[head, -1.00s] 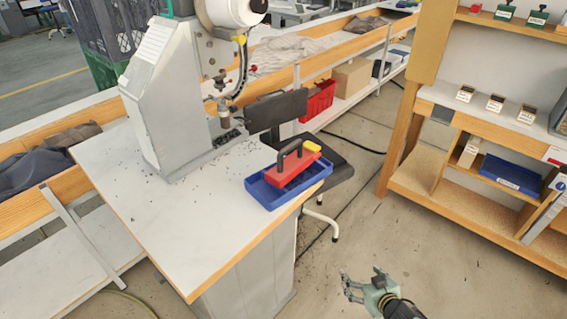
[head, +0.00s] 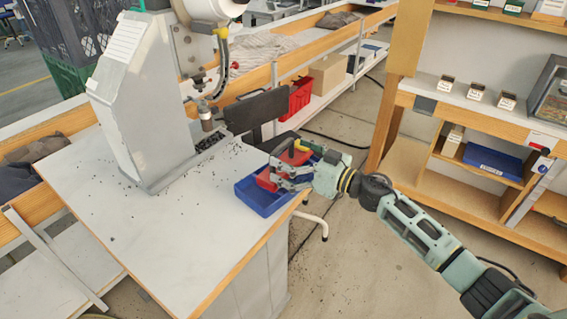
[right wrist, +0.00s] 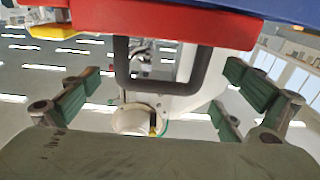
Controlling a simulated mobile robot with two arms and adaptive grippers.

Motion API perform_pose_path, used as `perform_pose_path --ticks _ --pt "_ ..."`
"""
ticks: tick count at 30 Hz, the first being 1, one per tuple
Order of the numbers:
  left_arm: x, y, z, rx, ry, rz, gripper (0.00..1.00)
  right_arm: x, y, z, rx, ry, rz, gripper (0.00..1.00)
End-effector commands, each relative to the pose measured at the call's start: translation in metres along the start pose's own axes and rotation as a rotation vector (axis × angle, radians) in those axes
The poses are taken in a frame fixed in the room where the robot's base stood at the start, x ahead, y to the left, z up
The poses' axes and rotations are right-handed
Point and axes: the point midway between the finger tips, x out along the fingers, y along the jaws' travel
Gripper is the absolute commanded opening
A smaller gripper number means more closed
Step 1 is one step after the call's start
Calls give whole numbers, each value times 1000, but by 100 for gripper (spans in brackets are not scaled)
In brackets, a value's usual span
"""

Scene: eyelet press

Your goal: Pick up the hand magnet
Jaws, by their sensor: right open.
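The hand magnet (head: 266,181) is a red block with a black handle and a yellow end. It sits in a blue tray (head: 264,204) at the right corner of the white table. My right gripper (head: 285,172) is at the magnet from the right and partly hides it. In the right wrist view the magnet's red body (right wrist: 170,20) spans the top, and its black U-shaped handle (right wrist: 122,65) lies between my spread green-padded fingers (right wrist: 164,88). The fingers are apart from the handle there. My left gripper is out of view.
A grey press (head: 140,110) stands on the table (head: 150,240) left of the tray, with dark bits scattered around it. A dark chair (head: 257,112) stands behind the tray. Wooden shelving (head: 430,185) stands at the right.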

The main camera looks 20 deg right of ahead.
Motion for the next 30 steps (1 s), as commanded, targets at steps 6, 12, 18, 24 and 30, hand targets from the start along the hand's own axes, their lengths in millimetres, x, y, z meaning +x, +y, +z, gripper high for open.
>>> perform_pose_path --ticks 6,12,18,24,30 --pt "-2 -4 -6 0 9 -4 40 23 0 -1 0 1 1 100" --pt "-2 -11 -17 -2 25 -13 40 23 0 0 0 0 1 100" --pt "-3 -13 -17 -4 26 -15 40 23 0 0 0 0 1 85" --pt "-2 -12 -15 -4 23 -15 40 23 0 0 0 0 2 68" --pt "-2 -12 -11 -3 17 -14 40 23 0 0 0 0 2 50"
